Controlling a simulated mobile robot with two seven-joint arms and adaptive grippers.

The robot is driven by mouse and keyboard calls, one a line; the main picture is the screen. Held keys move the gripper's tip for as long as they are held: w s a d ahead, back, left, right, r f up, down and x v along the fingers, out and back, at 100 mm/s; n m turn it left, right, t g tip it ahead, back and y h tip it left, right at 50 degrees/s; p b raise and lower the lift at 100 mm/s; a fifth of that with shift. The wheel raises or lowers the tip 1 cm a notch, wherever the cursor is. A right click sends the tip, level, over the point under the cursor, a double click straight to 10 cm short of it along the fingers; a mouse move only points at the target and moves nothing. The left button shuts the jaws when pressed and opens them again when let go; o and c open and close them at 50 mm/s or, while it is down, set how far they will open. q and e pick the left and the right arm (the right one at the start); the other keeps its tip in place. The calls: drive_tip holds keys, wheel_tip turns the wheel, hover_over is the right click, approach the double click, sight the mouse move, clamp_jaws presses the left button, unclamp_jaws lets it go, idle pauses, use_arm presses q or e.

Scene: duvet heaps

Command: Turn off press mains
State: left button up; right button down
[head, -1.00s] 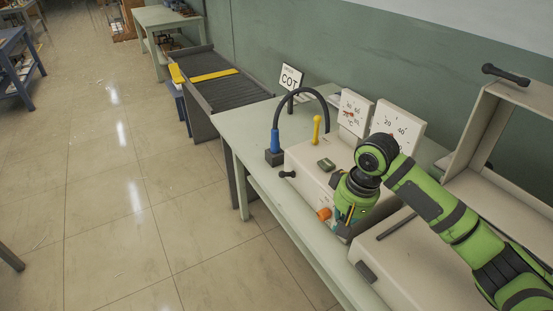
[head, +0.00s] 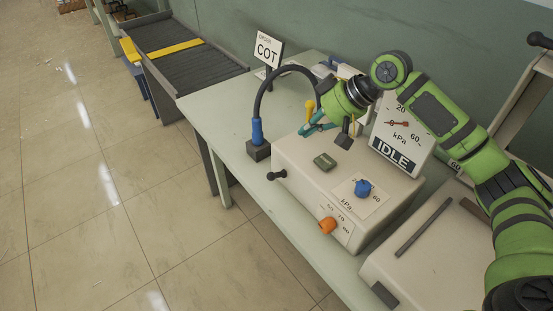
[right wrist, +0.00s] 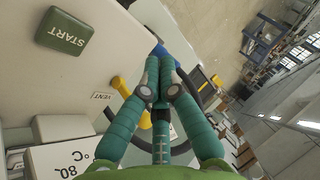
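The press is a cream box (head: 300,165) on a pale green bench. It carries a dark green START button (head: 325,162), a blue knob (head: 362,188), an orange knob (head: 327,225) and a small black-ended lever (head: 277,176) on its left side. The display behind it (head: 393,155) reads IDLE. My right gripper (head: 304,131) is above the back left of the press, beside a yellow lever (head: 310,108). In the right wrist view its teal fingertips (right wrist: 160,62) come together with nothing seen between them; the yellow lever (right wrist: 128,97), near a VENT label, is outside them. No mains label is readable.
A black hose with a blue grip (head: 257,131) arches at the press's left. A COT sign (head: 267,49) stands behind it. A second cream box (head: 430,250) is at the right. A conveyor (head: 180,55) adjoins the bench's far left; the floor at left is clear.

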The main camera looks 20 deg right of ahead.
drive_tip(key=p, duration=0.3)
hover_over(279, 172)
drive_tip(key=w, duration=0.2)
wheel_tip(279, 172, down, 8)
drive_tip(key=shift+s+d+f, duration=0.1)
drive_tip(key=shift+s+f, duration=0.25)
drive_tip(key=shift+f, duration=0.25)
drive_tip(key=shift+s+f, duration=0.35)
drive_tip(key=shift+f, duration=0.2)
drive_tip(key=shift+s+f+p, duration=0.3)
drive_tip(key=shift+f+p, duration=0.05)
drive_tip(key=shift+f, duration=0.15)
use_arm(q)
drive_tip(key=r, duration=0.2)
drive_tip(key=w+r, duration=0.1)
drive_tip(key=shift+r, duration=0.35)
use_arm(e)
drive_tip(key=shift+f, duration=0.15)
